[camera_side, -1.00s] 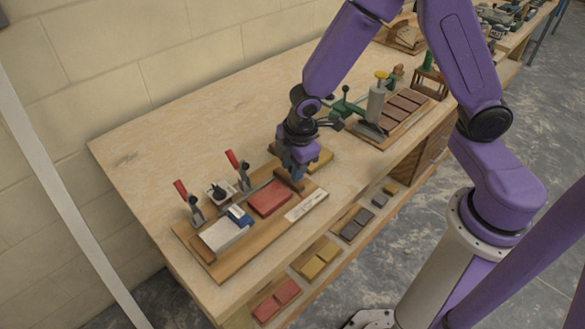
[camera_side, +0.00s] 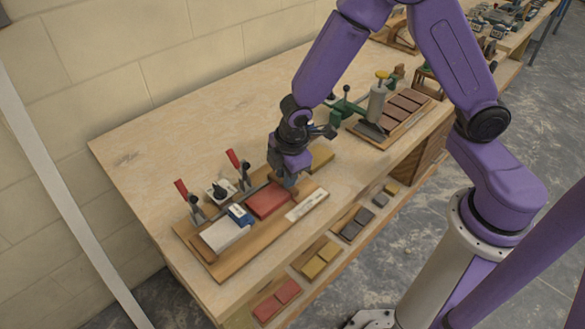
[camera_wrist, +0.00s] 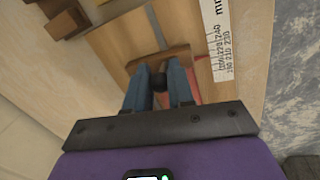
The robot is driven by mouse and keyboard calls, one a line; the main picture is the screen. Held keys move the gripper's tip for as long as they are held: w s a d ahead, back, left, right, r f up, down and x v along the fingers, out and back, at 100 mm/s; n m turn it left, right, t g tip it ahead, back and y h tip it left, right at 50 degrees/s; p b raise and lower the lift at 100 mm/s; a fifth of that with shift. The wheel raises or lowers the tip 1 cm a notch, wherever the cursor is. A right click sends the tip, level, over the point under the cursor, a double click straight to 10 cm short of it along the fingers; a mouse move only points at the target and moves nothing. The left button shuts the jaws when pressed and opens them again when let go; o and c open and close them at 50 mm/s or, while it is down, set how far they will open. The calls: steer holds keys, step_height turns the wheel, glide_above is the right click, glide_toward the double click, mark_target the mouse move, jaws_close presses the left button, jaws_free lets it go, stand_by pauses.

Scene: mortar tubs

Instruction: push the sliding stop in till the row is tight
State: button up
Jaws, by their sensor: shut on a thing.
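The sliding stop is a brown wooden bar (camera_wrist: 150,60) with a dark knob (camera_wrist: 158,82), seen in the wrist view. My gripper (camera_wrist: 158,92) is shut on the knob, with a blue finger on each side. In the side view my gripper (camera_side: 289,182) is low at the right end of the row, and it partly hides the stop. Left of it lies a red block (camera_side: 266,199), then a blue piece (camera_side: 240,214) and a pale block (camera_side: 222,235) on the wooden board (camera_side: 240,258). I cannot tell whether the stop touches the red block.
A white ruler (camera_side: 306,205) lies along the board's front edge. Two red-handled clamps (camera_side: 182,190) (camera_side: 233,160) stand behind the row. A second fixture with brown blocks (camera_side: 401,108) stands to the right.

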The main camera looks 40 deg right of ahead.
steer(key=shift+s+a, duration=0.1)
steer(key=shift+a, duration=0.95)
steer(key=o, duration=0.6)
steer(key=s+r, duration=0.1)
steer(key=r, duration=0.4)
steer(key=s+r, duration=0.1)
steer(key=r, duration=0.5)
steer(key=s+r, duration=0.1)
steer(key=r, duration=0.5)
steer(key=shift+s+a, duration=0.15)
steer(key=shift+a, duration=0.15)
steer(key=s+d+m, duration=0.1)
steer(key=s+d, duration=0.3)
steer(key=s, duration=0.2)
steer(key=s+d+f+m+g, duration=0.1)
steer(key=s+d, duration=0.3)
steer(key=s, duration=0.3)
steer(key=s+d+m+g, duration=0.1)
steer(key=s+d, duration=0.3)
steer(key=s, duration=0.2)
steer(key=shift+s+d+f+y, duration=0.15)
steer(key=shift+s+f+y, duration=0.2)
steer(key=shift+f+y, duration=0.05)
